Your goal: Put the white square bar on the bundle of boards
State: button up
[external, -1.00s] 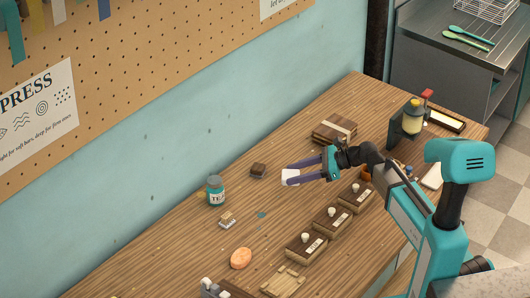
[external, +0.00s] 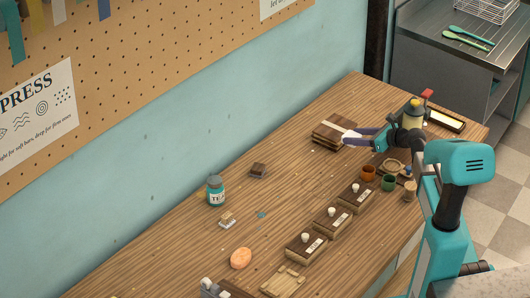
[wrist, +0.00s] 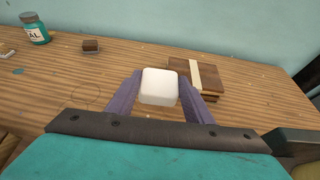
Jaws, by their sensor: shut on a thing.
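My gripper (external: 358,138) is shut on the white square bar (wrist: 159,87), which sits between the two purple fingers in the wrist view. In the external view the bar (external: 349,139) shows as a small white shape at the fingertips, close to the near right side of the bundle of boards (external: 331,134). The bundle is a stack of dark brown boards with a pale band across it. In the wrist view the bundle (wrist: 178,66) lies beyond and to the right of the bar, partly hidden by the bar and the right finger.
A teal-labelled jar (external: 215,190) and a small dark block (external: 258,170) stand left of the bundle. Small cups (external: 389,182) and a yellow bottle (external: 413,116) stand at the right. The wood between is mostly clear.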

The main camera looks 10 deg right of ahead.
jog(key=shift+w+d+r, duration=0.1)
jog(key=shift+d, duration=0.25)
jog(key=p, duration=0.2)
send_over(337, 130)
jog(key=shift+w+f, duration=0.15)
jog(key=shift+f, duration=0.6)
dwell(0.4)
jog(key=shift+d+f+p, duration=0.1)
jog(key=shift+f+p, duration=0.2)
jog(key=shift+f, duration=1.5)
